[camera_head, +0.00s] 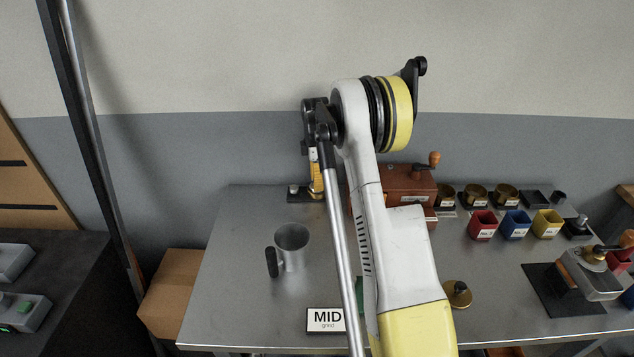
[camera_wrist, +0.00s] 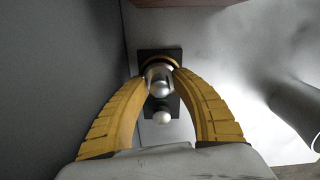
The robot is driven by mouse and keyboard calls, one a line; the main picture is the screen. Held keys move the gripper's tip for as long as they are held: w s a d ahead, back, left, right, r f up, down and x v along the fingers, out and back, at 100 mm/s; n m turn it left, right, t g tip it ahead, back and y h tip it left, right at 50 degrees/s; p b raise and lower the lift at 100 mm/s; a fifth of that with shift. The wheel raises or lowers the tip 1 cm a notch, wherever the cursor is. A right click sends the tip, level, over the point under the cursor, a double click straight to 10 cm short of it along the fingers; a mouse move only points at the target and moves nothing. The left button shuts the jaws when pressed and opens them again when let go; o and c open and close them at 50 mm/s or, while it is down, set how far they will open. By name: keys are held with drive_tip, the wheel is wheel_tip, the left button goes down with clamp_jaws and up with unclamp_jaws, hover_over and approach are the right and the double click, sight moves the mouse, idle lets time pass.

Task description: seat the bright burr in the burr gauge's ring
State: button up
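My gripper (camera_wrist: 163,80) has its yellow fingertips closed on both sides of a shiny silver piece with a round knob, the bright burr (camera_wrist: 160,88). The burr gauge (camera_wrist: 147,54) is a small dark plate below it, with a brass ring (camera_wrist: 177,62) at its far end and a pale ball (camera_wrist: 162,118) at its near end. The burr is over the ring end and hides most of the ring; I cannot tell whether it touches. In the head view the gauge (camera_head: 294,192) stands at the table's back edge, with my gripper (camera_head: 316,184) pointing down at it.
A metal mug (camera_head: 291,240) stands in front of the gauge. A brown grinder (camera_head: 408,180) is to its right, partly behind my arm. A MID sign (camera_head: 325,320) stands at the front. Coloured cups (camera_head: 515,225) are at the right. The table's left part is clear.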

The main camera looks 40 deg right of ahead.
drive_tip(key=shift+r, duration=0.15)
wheel_tip(320, 180, up, 12)
drive_tip(key=p, duration=0.4)
drive_tip(key=s+a+r+m+t, duration=0.25)
drive_tip(key=s+a+r, duration=0.25)
drive_tip(key=a+r, duration=0.6)
drive_tip(key=s+a+r+m+t, duration=0.35)
drive_tip(key=s+a+m, duration=0.25)
drive_tip(key=s+a, duration=0.85)
drive_tip(key=s+a+f+m+t, duration=0.1)
drive_tip(key=s+a+f+m, duration=0.3)
drive_tip(key=s, duration=0.5)
drive_tip(key=shift+s+a, duration=0.2)
drive_tip(key=shift+a, duration=0.7)
